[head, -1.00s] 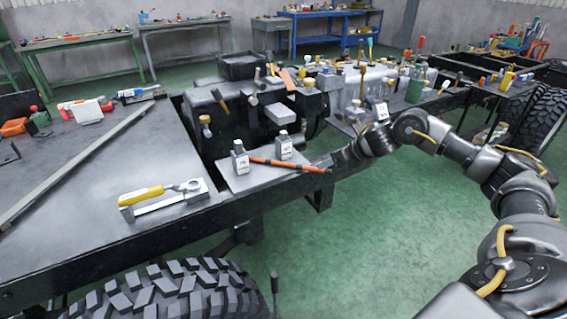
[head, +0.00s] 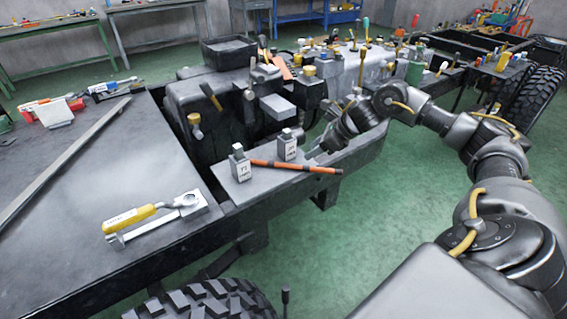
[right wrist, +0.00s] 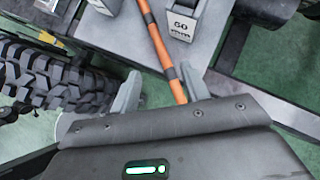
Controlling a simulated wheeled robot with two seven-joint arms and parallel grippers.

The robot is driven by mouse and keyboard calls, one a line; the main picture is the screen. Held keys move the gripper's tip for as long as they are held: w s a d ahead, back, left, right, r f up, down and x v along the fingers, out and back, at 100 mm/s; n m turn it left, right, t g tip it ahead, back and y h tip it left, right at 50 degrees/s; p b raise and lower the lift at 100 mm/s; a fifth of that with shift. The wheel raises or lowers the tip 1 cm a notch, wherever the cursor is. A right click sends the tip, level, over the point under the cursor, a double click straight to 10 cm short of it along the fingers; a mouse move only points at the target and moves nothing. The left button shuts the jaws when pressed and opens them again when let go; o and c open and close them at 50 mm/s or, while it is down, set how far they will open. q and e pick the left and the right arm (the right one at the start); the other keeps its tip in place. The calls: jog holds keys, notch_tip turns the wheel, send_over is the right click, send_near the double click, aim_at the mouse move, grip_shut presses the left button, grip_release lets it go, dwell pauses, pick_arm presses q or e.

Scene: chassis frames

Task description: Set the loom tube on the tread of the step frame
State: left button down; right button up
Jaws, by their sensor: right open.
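The loom tube (head: 293,166), orange with dark bands, lies on a light grey plate (head: 232,188) by two small labelled blocks, its right end past the plate's edge. It also shows in the right wrist view (right wrist: 157,38), running between the fingers. My right gripper (right wrist: 160,88) is open there, a finger to either side of the tube's near end, with gaps between. In the head view my right gripper (head: 318,150) is just behind the tube's right end, partly hidden by its own wrist. I cannot tell for sure which part is the step frame's tread. My left gripper is out of view.
The blocks (head: 240,163) (head: 287,145) stand close to the tube; one reads 60 mm in the wrist view. A yellow-handled tool (head: 135,217) lies on the dark deck at left. The engine block (head: 215,110) rises behind the plate.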

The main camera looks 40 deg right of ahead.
aim_at(294, 165)
jog(key=x, duration=0.5)
jog(key=shift+f, duration=0.1)
jog(key=shift+w+a+f+p, duration=0.15)
jog(key=shift+a+f+p, duration=0.05)
jog(key=shift+f+p, duration=0.1)
jog(key=x, duration=0.3)
jog(key=shift+w+a+f+p, duration=0.1)
jog(key=shift+w+f+p, duration=0.1)
jog(key=shift+w+p, duration=0.15)
jog(key=shift+w+a+f, duration=0.1)
jog(key=shift+w+f, duration=0.05)
jog(key=shift+f, duration=0.2)
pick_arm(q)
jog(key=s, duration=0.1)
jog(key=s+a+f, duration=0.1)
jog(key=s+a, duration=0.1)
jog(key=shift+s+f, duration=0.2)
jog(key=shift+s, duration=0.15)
pick_arm(e)
grip_shut()
